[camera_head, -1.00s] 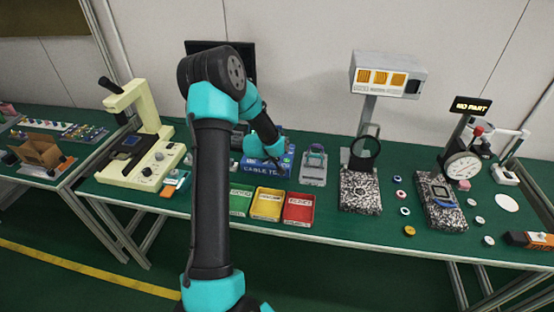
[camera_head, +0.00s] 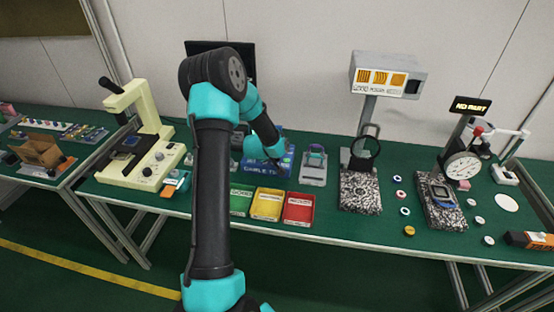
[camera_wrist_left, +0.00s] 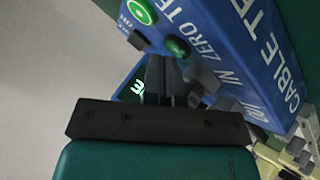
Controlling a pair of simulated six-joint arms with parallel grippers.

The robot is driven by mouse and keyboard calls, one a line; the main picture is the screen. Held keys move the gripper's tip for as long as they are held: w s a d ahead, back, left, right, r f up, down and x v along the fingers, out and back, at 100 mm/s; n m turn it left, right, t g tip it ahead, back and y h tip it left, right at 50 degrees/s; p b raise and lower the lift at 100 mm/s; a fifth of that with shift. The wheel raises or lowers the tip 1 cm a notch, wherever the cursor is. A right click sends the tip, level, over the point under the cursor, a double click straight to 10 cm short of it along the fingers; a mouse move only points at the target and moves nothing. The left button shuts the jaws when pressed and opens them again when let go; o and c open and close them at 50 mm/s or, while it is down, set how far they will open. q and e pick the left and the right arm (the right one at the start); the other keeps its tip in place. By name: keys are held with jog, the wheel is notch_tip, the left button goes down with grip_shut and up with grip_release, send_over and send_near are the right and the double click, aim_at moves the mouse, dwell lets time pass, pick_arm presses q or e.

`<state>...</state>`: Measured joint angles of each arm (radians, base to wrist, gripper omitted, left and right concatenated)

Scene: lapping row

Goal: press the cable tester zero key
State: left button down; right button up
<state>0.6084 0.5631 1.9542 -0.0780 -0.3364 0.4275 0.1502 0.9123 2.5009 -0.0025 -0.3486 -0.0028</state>
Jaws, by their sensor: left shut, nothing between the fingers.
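The cable tester (camera_head: 284,168) is a blue box on the green bench, partly hidden behind my left arm in the head view. In the left wrist view, the cable tester (camera_wrist_left: 225,35) shows white lettering, including "ZERO" and "CABLE TE". A bright green round button (camera_wrist_left: 141,11) and a darker green round key (camera_wrist_left: 177,46) sit on it. My left gripper (camera_wrist_left: 166,62) is shut and empty, its fingertips close to the darker key. I cannot tell whether they touch it. The fingers are hidden in the head view. My right gripper is not in view.
Green, yellow (camera_head: 266,204) and red (camera_head: 299,208) trays lie in front of the tester. A cream microscope-like stand (camera_head: 143,140) is to the left. A grey clamp fixture (camera_head: 314,168) and a speckled stand (camera_head: 360,192) are to the right. Grey blocks (camera_wrist_left: 205,80) lie beside my fingers.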

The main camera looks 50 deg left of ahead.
pick_arm(q)
jog(key=shift+s+d+f, duration=0.15)
jog(key=shift+s+f, duration=0.1)
jog(key=shift+f, duration=0.35)
jog(key=shift+w+r, duration=0.15)
jog(key=shift+r, duration=0.65)
jog(key=shift+r, duration=3.05)
